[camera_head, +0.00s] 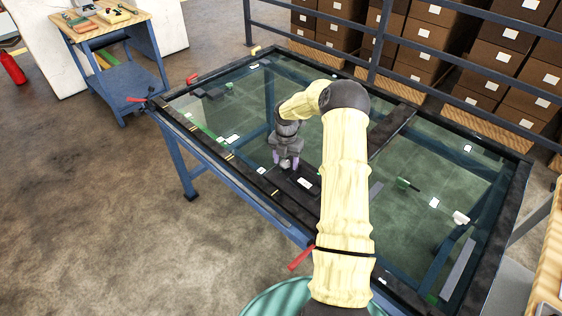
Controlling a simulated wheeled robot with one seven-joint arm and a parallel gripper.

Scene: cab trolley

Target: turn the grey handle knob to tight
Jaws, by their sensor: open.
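My gripper (286,164) points down over the near-left part of the glass-topped frame, with its fingertips apart and nothing seen between them. A dark flat block (311,191) with a white label lies just right of and below the fingertips; I cannot tell whether they touch it. I cannot make out the grey handle knob for certain. It may be small or hidden by the gripper. A small pale grey piece (461,217) sits on the glass at the far right, well away from my gripper.
The glass frame (520,190) stands on blue legs, with red levers (301,258) along its near edge. A green-ended dark piece (405,184) lies on the glass. A railing (430,80) and stacked boxes (510,62) stand behind. The floor on the left is clear up to a blue trolley (130,88).

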